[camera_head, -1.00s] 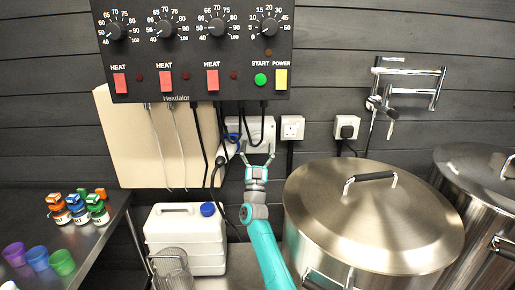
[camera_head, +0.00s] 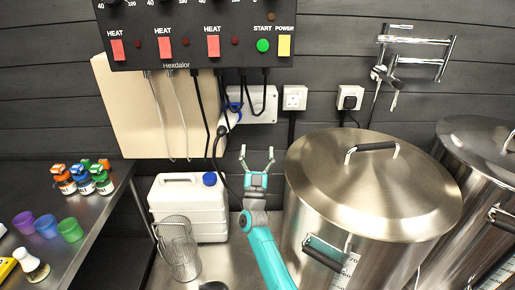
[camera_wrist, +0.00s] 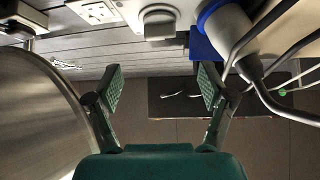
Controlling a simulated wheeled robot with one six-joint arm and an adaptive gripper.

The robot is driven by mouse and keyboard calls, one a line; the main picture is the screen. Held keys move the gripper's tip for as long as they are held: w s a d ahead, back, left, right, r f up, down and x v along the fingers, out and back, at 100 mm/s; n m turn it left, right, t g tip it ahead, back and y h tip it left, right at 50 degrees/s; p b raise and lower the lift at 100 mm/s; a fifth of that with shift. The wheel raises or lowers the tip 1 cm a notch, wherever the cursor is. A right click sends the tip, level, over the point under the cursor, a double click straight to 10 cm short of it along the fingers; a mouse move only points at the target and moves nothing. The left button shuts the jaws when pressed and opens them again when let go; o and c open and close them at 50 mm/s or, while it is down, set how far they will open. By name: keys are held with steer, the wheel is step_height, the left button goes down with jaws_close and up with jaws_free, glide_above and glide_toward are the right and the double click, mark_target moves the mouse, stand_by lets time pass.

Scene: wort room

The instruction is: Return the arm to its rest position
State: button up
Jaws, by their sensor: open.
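My gripper (camera_head: 257,161) is open and empty, at the end of my teal arm (camera_head: 268,255). In the head view it points up in front of the dark plank wall, below the socket box (camera_head: 262,104) and left of the large steel pot (camera_head: 372,185). In the wrist view its two green-padded fingers (camera_wrist: 159,88) stand wide apart with nothing between them. A blue plug (camera_wrist: 226,30) with grey cables shows just beyond the right finger, and I cannot tell if they touch.
A black control panel (camera_head: 195,52) hangs above. A white canister (camera_head: 187,212) and a wire basket (camera_head: 180,250) stand left of the arm. A side table (camera_head: 98,215) holds several small bottles and coloured cups. A second pot (camera_head: 480,170) stands at the right.

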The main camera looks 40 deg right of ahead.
stand_by(0.4)
steer(key=s+a+f+n+y, duration=0.2)
steer(key=s+a+f+y, duration=0.25)
steer(key=s+f, duration=0.3)
steer(key=s+a+f+n+y, duration=0.35)
steer(key=s+a+f, duration=0.25)
steer(key=s, duration=0.3)
steer(key=s+a+f+n+y, duration=0.2)
steer(key=s+a+f+y, duration=0.25)
steer(key=s+f, duration=0.35)
steer(key=s+a+r+g+y, duration=0.1)
steer(key=s+a+r+g, duration=0.1)
steer(key=s, duration=0.8)
steer(key=s+a+r+n+g+y, duration=0.1)
steer(key=s+a, duration=0.3)
steer(key=s, duration=0.7)
steer(key=s+a+r+n+g+y, duration=0.1)
steer(key=s+a+r+g+y, duration=0.1)
steer(key=s, duration=0.8)
steer(key=shift+s+a+r+g+y, duration=0.3)
steer(key=shift+a+r+y, duration=0.15)
steer(key=shift+a+y, duration=0.25)
steer(key=shift+n, duration=0.25)
